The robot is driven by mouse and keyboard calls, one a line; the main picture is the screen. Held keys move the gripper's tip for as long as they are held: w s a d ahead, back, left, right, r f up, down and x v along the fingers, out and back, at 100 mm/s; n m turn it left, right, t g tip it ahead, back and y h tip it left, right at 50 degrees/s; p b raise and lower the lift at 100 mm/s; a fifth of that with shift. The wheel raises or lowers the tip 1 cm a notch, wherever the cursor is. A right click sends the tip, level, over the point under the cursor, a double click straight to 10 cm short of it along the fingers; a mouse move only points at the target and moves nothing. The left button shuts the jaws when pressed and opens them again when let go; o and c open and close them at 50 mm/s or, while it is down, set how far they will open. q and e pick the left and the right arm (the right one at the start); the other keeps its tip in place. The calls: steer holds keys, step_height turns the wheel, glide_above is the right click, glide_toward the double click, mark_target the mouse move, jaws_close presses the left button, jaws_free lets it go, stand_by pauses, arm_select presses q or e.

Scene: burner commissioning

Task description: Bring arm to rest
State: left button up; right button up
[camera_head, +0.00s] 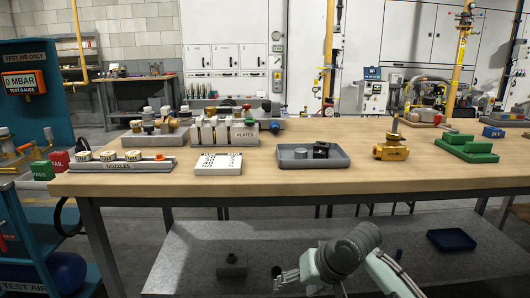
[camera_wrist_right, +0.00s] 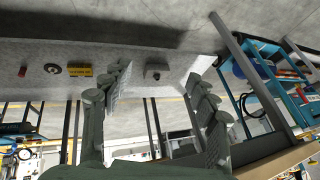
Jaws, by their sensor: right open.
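My right arm comes in from the bottom right in the head view. Its gripper (camera_head: 281,278) is low, over the grey lower shelf (camera_head: 190,255) and below the wooden bench top's front edge. In the right wrist view the two fingers of this gripper (camera_wrist_right: 155,85) stand wide apart with nothing between them at the tips. A small grey block with a dark knob (camera_head: 232,264) lies on the shelf to the left of the gripper, apart from it. My left gripper is in neither view.
The wooden bench (camera_head: 340,185) bears a nozzle rack (camera_head: 122,165), a white labelled card (camera_head: 218,165), a grey tray (camera_head: 330,160), a yellow valve (camera_head: 391,149) and green blocks (camera_head: 467,148). A dark blue tray (camera_head: 451,239) lies on the shelf at right. A blue cart stands at left.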

steer(key=s+d+f+h, duration=0.1)
steer(key=s+d+f, duration=0.3)
steer(key=f, duration=0.4)
steer(key=s+d+f+h, duration=0.1)
steer(key=s+d+f, duration=0.35)
steer(key=f, duration=0.25)
steer(key=s+d+f+h, duration=0.1)
steer(key=s+d+f, duration=0.4)
steer(key=s, duration=0.2)
steer(key=s+d+f+g+h, duration=0.1)
steer(key=s+d+f+h, duration=0.1)
steer(key=s+d+f, duration=0.3)
steer(key=s, duration=0.3)
steer(key=shift+d+f+n+g, duration=0.15)
steer(key=shift+d+n+g, duration=0.15)
